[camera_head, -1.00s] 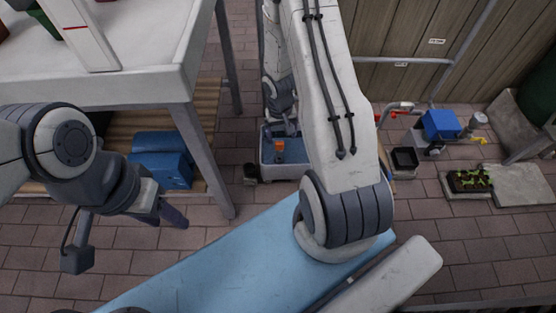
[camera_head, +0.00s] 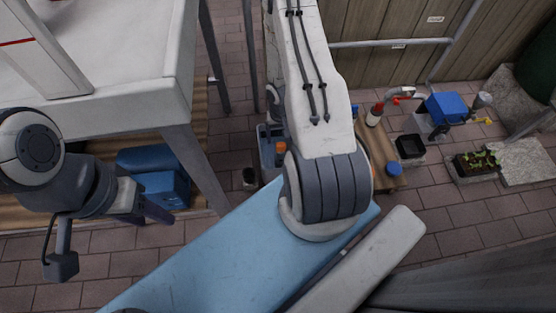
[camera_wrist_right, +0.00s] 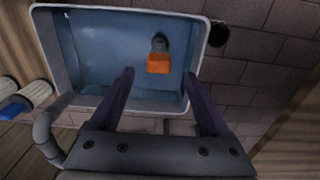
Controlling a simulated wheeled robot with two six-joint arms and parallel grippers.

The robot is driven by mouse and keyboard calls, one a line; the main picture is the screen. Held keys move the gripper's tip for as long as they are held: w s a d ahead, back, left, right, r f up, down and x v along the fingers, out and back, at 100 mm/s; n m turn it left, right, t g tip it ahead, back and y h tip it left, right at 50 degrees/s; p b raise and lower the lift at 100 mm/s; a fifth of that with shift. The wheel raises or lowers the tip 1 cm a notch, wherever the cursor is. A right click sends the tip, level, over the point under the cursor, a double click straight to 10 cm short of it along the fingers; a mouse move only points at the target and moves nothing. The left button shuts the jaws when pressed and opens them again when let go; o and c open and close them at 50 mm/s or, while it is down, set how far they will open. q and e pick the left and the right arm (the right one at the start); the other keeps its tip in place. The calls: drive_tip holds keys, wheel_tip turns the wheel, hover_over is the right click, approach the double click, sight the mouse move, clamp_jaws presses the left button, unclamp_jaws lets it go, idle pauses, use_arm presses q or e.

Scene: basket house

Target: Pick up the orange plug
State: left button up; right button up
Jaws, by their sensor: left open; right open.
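The orange plug (camera_wrist_right: 158,63) lies in a blue-grey basin (camera_wrist_right: 95,104), with a dark round part at its far end. In the right wrist view my right gripper (camera_wrist_right: 158,77) is open, its fingertips either side of and just short of the plug in the picture; I see no contact. In the head view the orange plug (camera_head: 281,148) shows in the basin (camera_head: 266,168), partly hidden by my right arm, which also hides the right gripper. My left gripper (camera_head: 152,212) is open and empty at the left, beside the white table.
A white table (camera_head: 130,105) stands at the left with a blue box (camera_head: 163,188) below it. A wooden board with a bottle (camera_head: 375,115), a blue box (camera_head: 447,106) and a seedling tray (camera_head: 477,163) lie to the right. Brick floor around the basin is partly clear.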

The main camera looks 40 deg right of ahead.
wheel_tip(320, 180, down, 9)
drive_tip(key=b, duration=0.8)
drive_tip(key=shift+s, duration=0.1)
drive_tip(key=shift+r, duration=0.15)
drive_tip(key=shift+c, duration=0.3)
clamp_jaws()
